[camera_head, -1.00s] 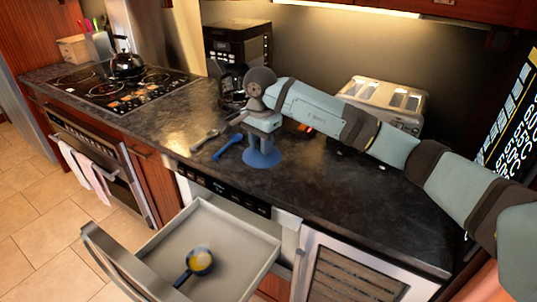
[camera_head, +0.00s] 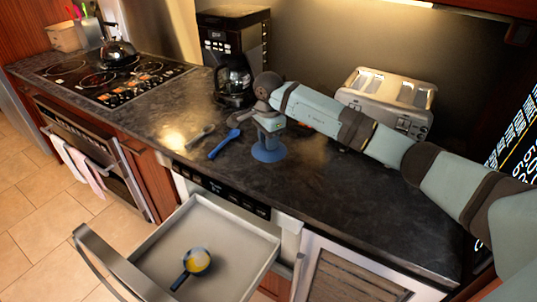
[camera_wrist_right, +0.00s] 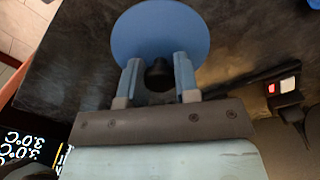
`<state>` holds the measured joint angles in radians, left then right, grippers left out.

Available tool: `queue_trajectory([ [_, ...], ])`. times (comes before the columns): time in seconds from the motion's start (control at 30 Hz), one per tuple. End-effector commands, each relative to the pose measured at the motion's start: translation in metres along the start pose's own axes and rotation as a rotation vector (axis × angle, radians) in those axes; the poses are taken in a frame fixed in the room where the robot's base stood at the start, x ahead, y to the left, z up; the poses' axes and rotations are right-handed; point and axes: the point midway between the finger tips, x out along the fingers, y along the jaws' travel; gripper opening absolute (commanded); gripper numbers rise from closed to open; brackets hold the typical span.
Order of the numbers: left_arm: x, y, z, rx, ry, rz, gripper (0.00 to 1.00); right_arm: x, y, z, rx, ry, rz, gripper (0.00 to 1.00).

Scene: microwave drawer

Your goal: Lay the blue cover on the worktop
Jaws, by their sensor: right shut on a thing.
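The blue cover (camera_head: 269,153) is a flat round disc, and it also shows in the right wrist view (camera_wrist_right: 160,30) with a black knob at its near edge. My right gripper (camera_head: 268,137) points down over it on the worktop (camera_head: 330,205). In the right wrist view its fingers (camera_wrist_right: 158,75) are shut on the cover at the black knob. The cover is level and at or just above the dark worktop; I cannot tell if it touches. My left gripper is not in view.
A blue utensil (camera_head: 223,144) and a grey spoon (camera_head: 200,135) lie left of the cover. A coffee maker (camera_head: 235,45) and a toaster (camera_head: 385,100) stand behind. Below, an open drawer (camera_head: 150,255) holds a small blue pan (camera_head: 196,262) with something yellow. Worktop to the front right is clear.

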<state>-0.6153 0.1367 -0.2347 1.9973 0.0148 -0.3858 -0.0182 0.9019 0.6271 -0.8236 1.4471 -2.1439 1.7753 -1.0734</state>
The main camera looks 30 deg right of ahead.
Motion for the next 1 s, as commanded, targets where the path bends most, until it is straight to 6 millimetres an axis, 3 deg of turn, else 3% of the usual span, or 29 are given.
queue_trajectory([
  [0.53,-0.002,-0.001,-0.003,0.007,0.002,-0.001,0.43,0.061,0.000,0.001,0.000,-0.001,0.001,0.07],
  [0.9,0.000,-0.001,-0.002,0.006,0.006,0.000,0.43,0.067,0.000,0.000,-0.001,0.001,-0.001,0.07],
  [0.93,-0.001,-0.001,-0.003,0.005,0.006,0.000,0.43,0.066,0.000,0.000,-0.002,0.001,-0.001,0.34],
  [1.0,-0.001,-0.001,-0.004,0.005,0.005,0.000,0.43,0.065,0.000,0.000,-0.001,0.000,-0.001,0.50],
])
